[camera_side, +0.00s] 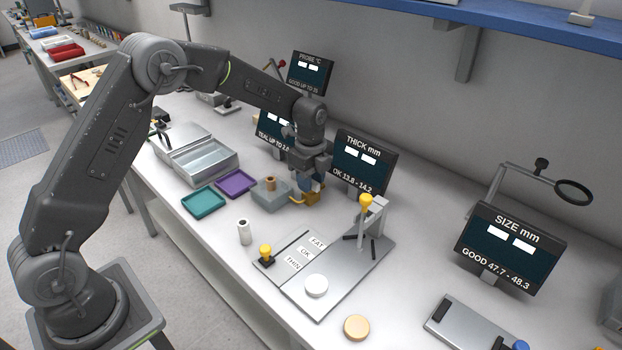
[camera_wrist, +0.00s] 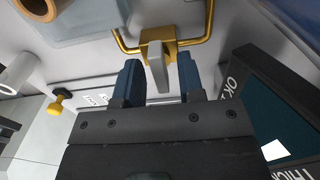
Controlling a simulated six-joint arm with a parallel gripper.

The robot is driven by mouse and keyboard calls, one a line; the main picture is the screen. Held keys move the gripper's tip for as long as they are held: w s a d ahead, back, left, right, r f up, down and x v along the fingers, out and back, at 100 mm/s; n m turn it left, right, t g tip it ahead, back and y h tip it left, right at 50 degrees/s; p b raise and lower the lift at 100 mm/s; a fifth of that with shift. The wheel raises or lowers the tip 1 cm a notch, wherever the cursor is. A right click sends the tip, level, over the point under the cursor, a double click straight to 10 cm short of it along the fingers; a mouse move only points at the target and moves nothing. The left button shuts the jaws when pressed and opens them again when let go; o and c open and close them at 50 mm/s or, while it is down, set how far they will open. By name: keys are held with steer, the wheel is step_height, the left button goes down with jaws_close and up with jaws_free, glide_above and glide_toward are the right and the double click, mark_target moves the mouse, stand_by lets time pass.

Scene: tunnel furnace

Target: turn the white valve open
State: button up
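The valve has a brass body on a bent brass pipe (camera_wrist: 199,38), with a pale grey-white lever handle (camera_wrist: 157,68) pointing toward my gripper in the wrist view. In the side view the brass part (camera_side: 311,198) shows just below my gripper (camera_side: 312,181), beside the grey block; its handle is hidden there. In the wrist view my gripper (camera_wrist: 159,72) is open. Its two blue fingertips stand on either side of the handle, with a gap visible on both sides.
A grey block (camera_side: 266,198) with a tan roll stands left of the valve. The THICK mm display (camera_side: 362,164) stands close on the right. A plate with a yellow-knobbed gauge (camera_side: 366,202) lies in front. Purple (camera_side: 236,183) and teal (camera_side: 203,201) trays lie left.

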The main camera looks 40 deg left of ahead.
jaws_close()
steer(key=shift+n, duration=0.4)
steer(key=n, duration=0.3)
steer(key=shift+n, duration=0.4)
steer(key=n, duration=1.3)
steer(key=shift+n, duration=0.3)
